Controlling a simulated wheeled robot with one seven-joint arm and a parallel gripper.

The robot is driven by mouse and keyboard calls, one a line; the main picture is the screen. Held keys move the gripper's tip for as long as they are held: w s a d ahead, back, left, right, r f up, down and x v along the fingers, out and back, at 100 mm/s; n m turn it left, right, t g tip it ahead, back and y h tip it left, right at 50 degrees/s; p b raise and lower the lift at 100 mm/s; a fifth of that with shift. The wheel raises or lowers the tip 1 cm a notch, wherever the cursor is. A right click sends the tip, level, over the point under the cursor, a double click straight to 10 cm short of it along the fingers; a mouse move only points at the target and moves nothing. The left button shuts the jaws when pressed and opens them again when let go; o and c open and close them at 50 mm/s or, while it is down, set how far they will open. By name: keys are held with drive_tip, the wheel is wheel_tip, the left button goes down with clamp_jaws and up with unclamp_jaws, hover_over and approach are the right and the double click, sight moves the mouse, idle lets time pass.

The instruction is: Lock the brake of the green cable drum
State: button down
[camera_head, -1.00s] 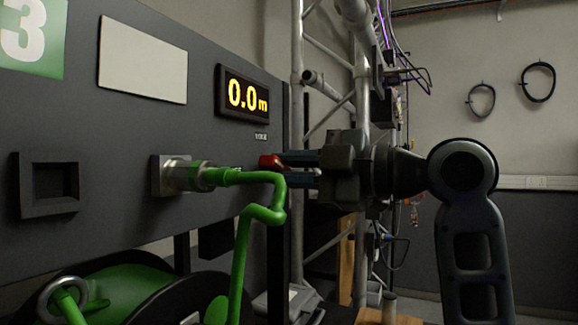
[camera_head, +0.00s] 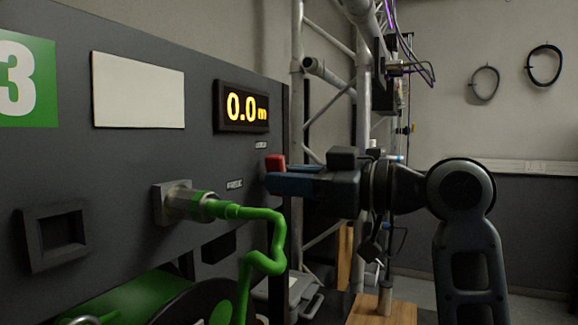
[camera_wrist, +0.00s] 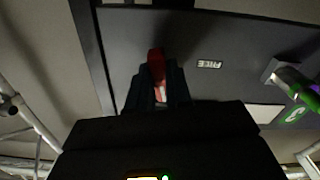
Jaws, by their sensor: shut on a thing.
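The red brake lever (camera_head: 275,162) sits on the dark panel, right of the green cable's plug. My gripper (camera_head: 275,182) reaches it from the right, with its blue-grey fingers closed on it. The red end shows above the fingers in the head view. In the wrist view the red lever (camera_wrist: 156,65) stands between the two dark fingertips (camera_wrist: 158,90). Small labels sit above the lever (camera_head: 261,145) and to its lower left (camera_head: 235,184); they are too small to read surely. The green cable drum (camera_head: 130,295) shows partly at the bottom left.
The green cable (camera_head: 262,214) runs from a metal plug (camera_head: 183,203) in the panel and hangs just below my gripper. The display (camera_head: 242,107) reads 0.0 m. A metal truss (camera_head: 297,110) with cables stands behind my gripper.

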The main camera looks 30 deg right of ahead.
drive_tip(key=shift+m+p, duration=0.75)
drive_tip(key=shift+m, duration=0.55)
drive_tip(key=shift+f, duration=0.1)
drive_tip(key=c, duration=1)
unclamp_jaws()
drive_tip(key=shift+c, duration=0.2)
drive_tip(key=b+v, duration=0.1)
drive_tip(key=v, duration=0.6)
drive_tip(key=shift+s+d, duration=0.25)
drive_tip(key=shift+s, duration=0.05)
